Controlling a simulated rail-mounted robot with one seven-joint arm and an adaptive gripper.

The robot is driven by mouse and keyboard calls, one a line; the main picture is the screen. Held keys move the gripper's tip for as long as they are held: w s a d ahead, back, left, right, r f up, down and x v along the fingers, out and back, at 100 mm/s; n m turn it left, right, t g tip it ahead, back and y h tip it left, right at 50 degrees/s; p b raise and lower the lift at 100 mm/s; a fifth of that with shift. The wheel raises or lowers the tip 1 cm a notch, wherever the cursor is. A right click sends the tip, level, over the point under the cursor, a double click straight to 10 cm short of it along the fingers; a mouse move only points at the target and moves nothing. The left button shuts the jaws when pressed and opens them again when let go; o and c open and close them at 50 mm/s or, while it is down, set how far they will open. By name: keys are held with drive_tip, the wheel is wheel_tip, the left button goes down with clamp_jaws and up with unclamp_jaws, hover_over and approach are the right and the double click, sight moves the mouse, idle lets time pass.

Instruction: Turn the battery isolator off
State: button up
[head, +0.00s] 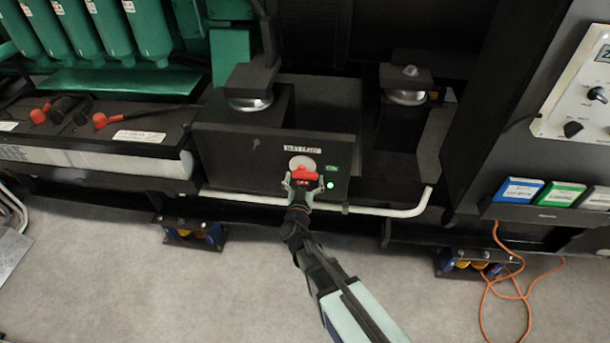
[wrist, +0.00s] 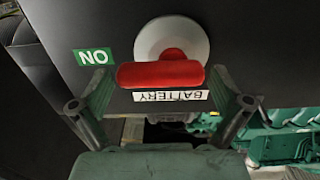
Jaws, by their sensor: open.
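The battery isolator is a red handle (head: 304,173) on a pale round disc (head: 302,162), on the front of a black box (head: 235,150). The handle lies about level. In the wrist view the red handle (wrist: 160,75) is crosswise before the disc (wrist: 190,38), with an upside-down BATTERY label (wrist: 170,96) beside it. A green ON label (wrist: 94,57) is to one side. My gripper (head: 301,184) is at the handle. In the wrist view my gripper (wrist: 163,86) is open, one finger beyond each end of the handle. I cannot tell whether either finger touches it.
A green lamp (head: 330,185) glows right of the handle. A white pipe (head: 385,211) runs below the box. A battery (head: 95,150) with red-capped terminals is on the left. A control panel (head: 580,95) and an orange cable (head: 525,290) are on the right. The floor in front is mostly clear.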

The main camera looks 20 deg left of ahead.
drive_tip(key=shift+w+a, duration=0.1)
drive_tip(key=shift+w, duration=0.5)
drive_tip(key=c, duration=0.8)
